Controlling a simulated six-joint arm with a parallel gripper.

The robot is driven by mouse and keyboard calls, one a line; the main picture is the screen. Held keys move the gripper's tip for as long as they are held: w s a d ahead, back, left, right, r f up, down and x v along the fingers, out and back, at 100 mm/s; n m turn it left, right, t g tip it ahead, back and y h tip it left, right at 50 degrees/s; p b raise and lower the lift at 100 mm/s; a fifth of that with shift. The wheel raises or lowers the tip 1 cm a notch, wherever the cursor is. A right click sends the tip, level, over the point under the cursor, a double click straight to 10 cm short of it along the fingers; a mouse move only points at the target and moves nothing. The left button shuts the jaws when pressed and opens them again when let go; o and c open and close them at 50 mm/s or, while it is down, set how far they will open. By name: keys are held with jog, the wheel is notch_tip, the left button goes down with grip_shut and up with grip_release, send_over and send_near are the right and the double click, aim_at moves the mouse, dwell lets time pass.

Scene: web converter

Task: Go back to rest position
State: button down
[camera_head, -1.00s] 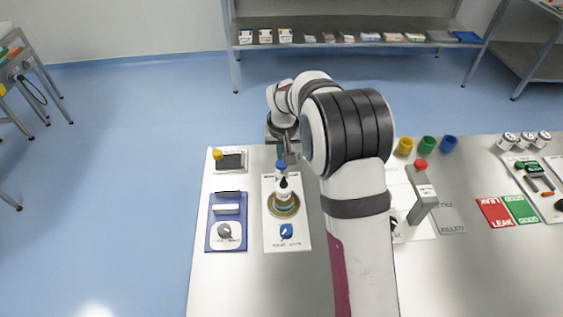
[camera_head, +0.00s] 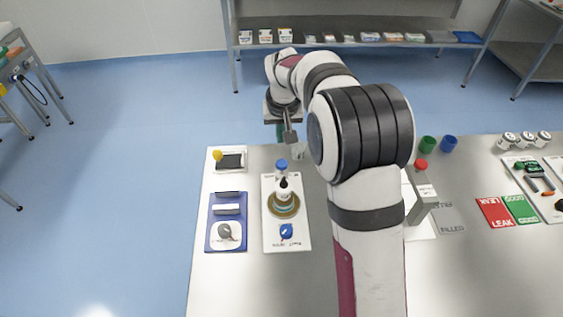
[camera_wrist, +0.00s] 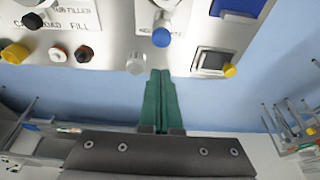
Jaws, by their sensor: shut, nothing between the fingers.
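My gripper (camera_head: 290,136) is above the far edge of the steel table (camera_head: 265,285) in the head view, with nothing held. In the wrist view its green fingers (camera_wrist: 161,95) are together, over the blue floor just past the table edge. A clear cup (camera_head: 298,152) stands near the gripper at the table's far edge.
A dark square device with a yellow knob (camera_head: 217,155) and a blue tray (camera_head: 226,240) are at the left. Green (camera_head: 427,145) and blue (camera_head: 449,144) cups, a grey post with a red knob (camera_head: 421,190) and red and green cards (camera_head: 495,212) are right.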

jog(key=s+d+r+m+g, duration=0.1)
jog(key=s+d+r+m, duration=0.15)
jog(key=s, duration=0.85)
jog(key=s+d+r+m+g, duration=0.1)
jog(key=s+r, duration=0.3)
jog(key=s, duration=0.7)
jog(key=s+a+f+m+g+y, duration=0.1)
jog(key=s+f+m, duration=0.1)
jog(key=s, duration=1.5)
jog(key=shift+f+g+y, duration=0.3)
jog(key=shift+f+y, duration=0.05)
jog(key=shift+y, duration=0.05)
jog(key=shift+w, duration=0.15)
